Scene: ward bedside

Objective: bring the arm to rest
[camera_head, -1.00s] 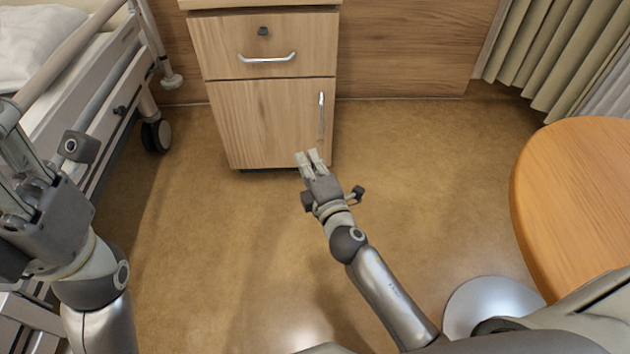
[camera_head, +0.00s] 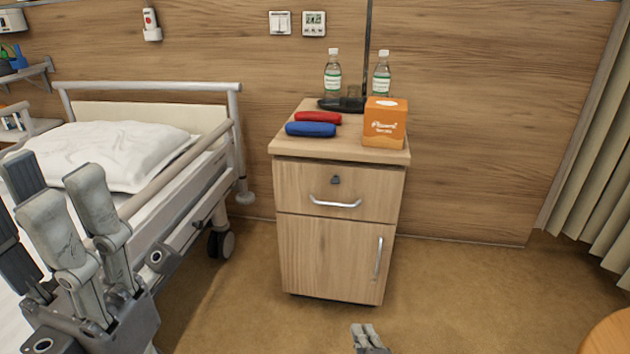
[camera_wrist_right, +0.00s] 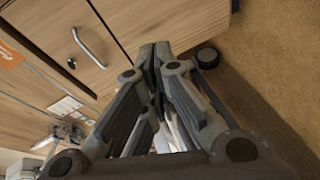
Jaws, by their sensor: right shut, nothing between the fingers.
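My right gripper (camera_head: 364,330) shows at the bottom edge of the head view, in front of the bedside cabinet (camera_head: 330,258). Its two pale fingertips are close together with nothing between them; most of the arm is out of frame. In the right wrist view, the same gripper (camera_wrist_right: 156,52) is shut and empty, with the cabinet front and its handle (camera_wrist_right: 88,48) beyond. My left gripper (camera_head: 62,200) is large at the lower left, in front of the bed. I see nothing held in it, but its finger opening is unclear from this angle.
The cabinet's drawer and door are closed. On top are two bottles (camera_head: 332,75), a red case (camera_head: 318,118), a blue case (camera_head: 310,130) and an orange tissue box (camera_head: 385,122). The bed (camera_head: 185,200) stands left, a round table (camera_head: 608,335) lower right. Floor (camera_head: 470,290) is clear between.

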